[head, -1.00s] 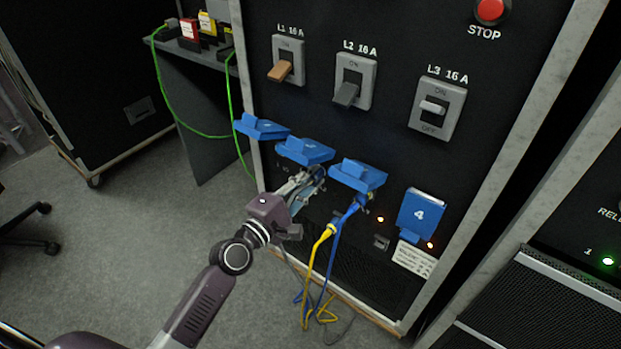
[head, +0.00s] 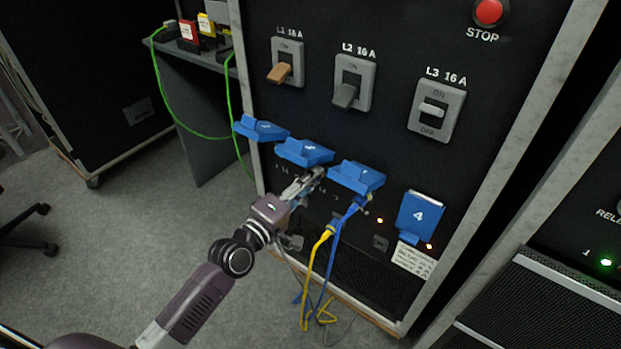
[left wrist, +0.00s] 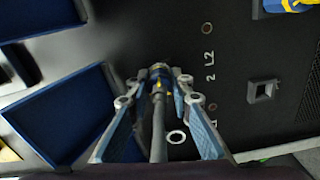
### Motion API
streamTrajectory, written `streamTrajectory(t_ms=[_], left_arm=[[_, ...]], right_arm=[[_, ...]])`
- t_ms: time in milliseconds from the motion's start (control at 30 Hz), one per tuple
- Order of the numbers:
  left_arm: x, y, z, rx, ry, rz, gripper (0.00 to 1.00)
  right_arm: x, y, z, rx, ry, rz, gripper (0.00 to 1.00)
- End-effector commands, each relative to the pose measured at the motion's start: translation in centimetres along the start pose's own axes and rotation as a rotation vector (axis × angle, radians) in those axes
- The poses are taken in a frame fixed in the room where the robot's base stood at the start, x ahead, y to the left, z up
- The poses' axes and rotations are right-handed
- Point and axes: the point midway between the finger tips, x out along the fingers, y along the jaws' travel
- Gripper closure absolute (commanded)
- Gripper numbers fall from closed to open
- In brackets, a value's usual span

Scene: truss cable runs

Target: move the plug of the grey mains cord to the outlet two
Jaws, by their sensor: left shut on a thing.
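My left gripper (head: 314,177) is at the black panel, just below the raised blue covers two (head: 305,151) and three (head: 357,177). The plug points at the panel, left of the marks "L2" and "2". Outlet two itself is hidden behind the plug and fingers; I cannot tell whether the plug is in it. My right gripper is not in view.
Blue and yellow cords (head: 325,245) hang below cover three, right of my gripper. Cover one (head: 262,130) is raised; cover four (head: 420,214) is down. Breaker switches (head: 353,83) sit above. A green cable (head: 190,128) hangs at the left. Open floor lies left of the cabinet.

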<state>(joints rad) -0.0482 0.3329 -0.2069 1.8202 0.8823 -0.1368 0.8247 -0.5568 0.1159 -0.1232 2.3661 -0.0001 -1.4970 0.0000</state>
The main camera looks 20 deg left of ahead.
Motion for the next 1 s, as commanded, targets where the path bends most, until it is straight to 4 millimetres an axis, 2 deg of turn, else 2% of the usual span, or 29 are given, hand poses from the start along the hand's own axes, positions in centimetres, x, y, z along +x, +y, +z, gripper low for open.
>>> streamTrajectory(t_ms=[33,100,133,300,1000], left_arm=[[0.23,0.73,-0.23,0.001,0.005,0.015,1.0],[0.22,0.73,-0.23,0.0,0.005,0.015,1.0],[0.22,0.73,-0.23,0.0,0.005,0.015,0.78],[0.18,0.57,-0.18,-0.001,0.004,0.011,0.6],[-0.23,0.09,-0.06,-0.002,0.0,0.001,0.6]], right_arm=[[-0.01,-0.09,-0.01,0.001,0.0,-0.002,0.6],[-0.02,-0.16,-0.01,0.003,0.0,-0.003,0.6],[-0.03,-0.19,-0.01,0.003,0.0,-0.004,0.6],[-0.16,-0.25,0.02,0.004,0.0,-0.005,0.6],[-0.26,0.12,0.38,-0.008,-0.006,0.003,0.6]])
